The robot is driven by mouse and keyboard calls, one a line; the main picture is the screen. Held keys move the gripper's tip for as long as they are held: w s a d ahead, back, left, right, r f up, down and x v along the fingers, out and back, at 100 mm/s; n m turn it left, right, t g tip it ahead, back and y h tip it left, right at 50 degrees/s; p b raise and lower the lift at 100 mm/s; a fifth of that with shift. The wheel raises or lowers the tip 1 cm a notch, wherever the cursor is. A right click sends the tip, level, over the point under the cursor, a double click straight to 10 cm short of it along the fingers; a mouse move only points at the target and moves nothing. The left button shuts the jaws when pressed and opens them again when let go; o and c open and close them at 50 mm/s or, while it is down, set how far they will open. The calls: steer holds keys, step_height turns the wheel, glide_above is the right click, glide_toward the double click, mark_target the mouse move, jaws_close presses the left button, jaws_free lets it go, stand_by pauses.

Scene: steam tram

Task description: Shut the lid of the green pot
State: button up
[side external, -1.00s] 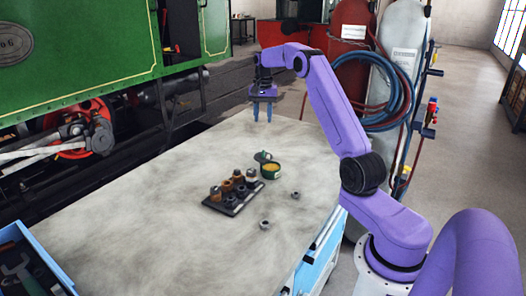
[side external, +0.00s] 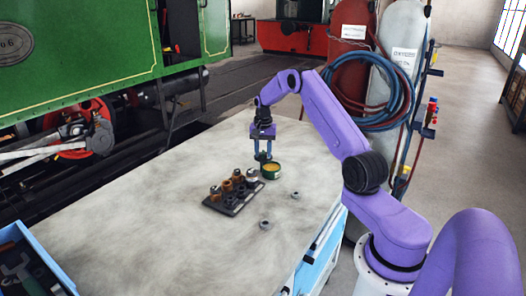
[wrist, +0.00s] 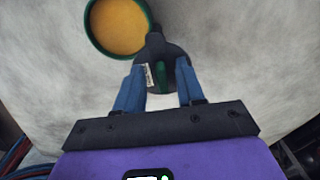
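The green pot (side external: 271,172) stands on the workbench with its mouth open, showing yellow-orange contents. It also shows in the wrist view, where its green rim (wrist: 92,43) is at the top left. Its dark lid (wrist: 176,52) is swung open beside the pot, joined at the rim, with a green strip in its middle and a small white label. My gripper (wrist: 161,70) is open, its blue fingers apart on either side of the green strip, over the lid. In the side view my gripper (side external: 262,156) points down just behind the pot and hides most of the lid.
A dark tray (side external: 226,208) with several brown and metal parts sits directly left of the pot. Two loose nuts lie on the bench, one to the right (side external: 295,195) and one in front (side external: 265,224). A blue toolbox (side external: 28,262) is at the near left. The left bench surface is clear.

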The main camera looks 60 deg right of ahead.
steer(key=shift+c, duration=0.3)
jaws_close()
